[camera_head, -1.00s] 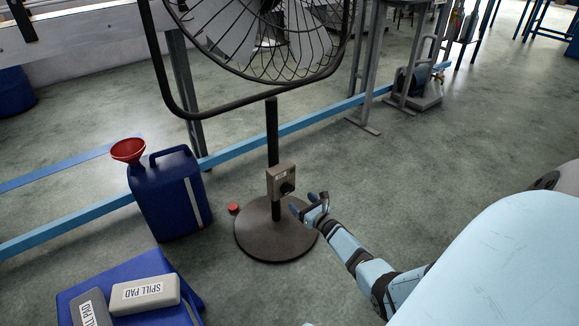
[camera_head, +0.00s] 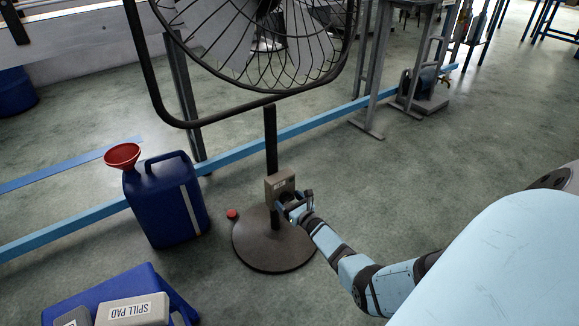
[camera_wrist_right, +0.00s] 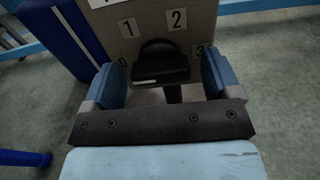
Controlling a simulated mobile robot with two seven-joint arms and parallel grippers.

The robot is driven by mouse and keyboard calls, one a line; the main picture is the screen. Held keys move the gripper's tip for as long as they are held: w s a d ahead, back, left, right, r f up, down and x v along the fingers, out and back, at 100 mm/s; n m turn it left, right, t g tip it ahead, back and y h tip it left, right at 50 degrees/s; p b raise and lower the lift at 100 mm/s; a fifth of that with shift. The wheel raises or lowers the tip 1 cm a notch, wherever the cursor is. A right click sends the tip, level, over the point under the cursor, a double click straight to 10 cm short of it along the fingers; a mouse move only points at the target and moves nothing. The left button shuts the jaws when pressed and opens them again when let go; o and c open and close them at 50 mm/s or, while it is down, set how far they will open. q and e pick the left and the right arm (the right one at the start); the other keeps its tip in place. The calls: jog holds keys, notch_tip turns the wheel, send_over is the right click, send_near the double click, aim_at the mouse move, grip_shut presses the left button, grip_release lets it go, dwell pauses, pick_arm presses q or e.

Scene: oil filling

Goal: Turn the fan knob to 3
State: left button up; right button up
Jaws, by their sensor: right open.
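The fan (camera_head: 265,40) stands on a dark pole with a round base (camera_head: 272,250). A beige control box (camera_head: 279,182) is on the pole. Its black knob (camera_wrist_right: 160,66) shows in the right wrist view, with labels 0, 1, 2 and 3 around it. A white mark is on the knob's left part, on the side of the 0. My right gripper (camera_head: 293,201) is open in front of the box. In the right wrist view its blue finger pads (camera_wrist_right: 162,78) are on either side of the knob, with gaps visible. My left gripper is out of view.
A blue oil can (camera_head: 168,205) with a red funnel (camera_head: 123,156) stands left of the fan. A small red cap (camera_head: 232,213) lies by the fan base. A blue bin (camera_head: 150,277) with spill pads (camera_head: 133,311) is at the lower left.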

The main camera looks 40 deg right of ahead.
jog(key=c, duration=0.9)
